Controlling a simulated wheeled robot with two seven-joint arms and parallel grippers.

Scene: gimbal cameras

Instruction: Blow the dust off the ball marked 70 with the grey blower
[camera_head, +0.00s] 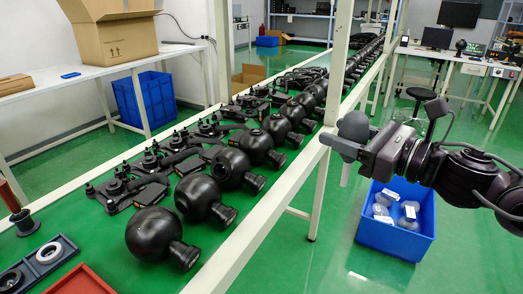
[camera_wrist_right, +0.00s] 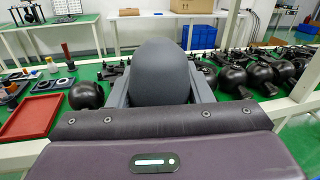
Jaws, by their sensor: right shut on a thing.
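My right gripper (camera_head: 349,144) is at the right of the head view, off the green bench on its aisle side and above a blue bin. It is shut on the grey blower (camera_head: 354,125), whose rounded bulb (camera_wrist_right: 165,70) sits between the two fingers in the right wrist view. The blower's nozzle cannot be made out clearly. Black balls stand in a row on the bench: the nearest ball (camera_head: 152,236), a second ball (camera_head: 198,198), a third ball (camera_head: 230,168) and several beyond. No number 70 or dust is readable on any of them. My left gripper is out of view.
A white frame rail (camera_head: 262,216) and upright post (camera_head: 341,52) edge the green bench (camera_head: 95,232). Black brackets lie behind the balls. Trays with rings (camera_head: 50,254) are at near left. The blue bin (camera_head: 372,232) holds pale pieces on the floor.

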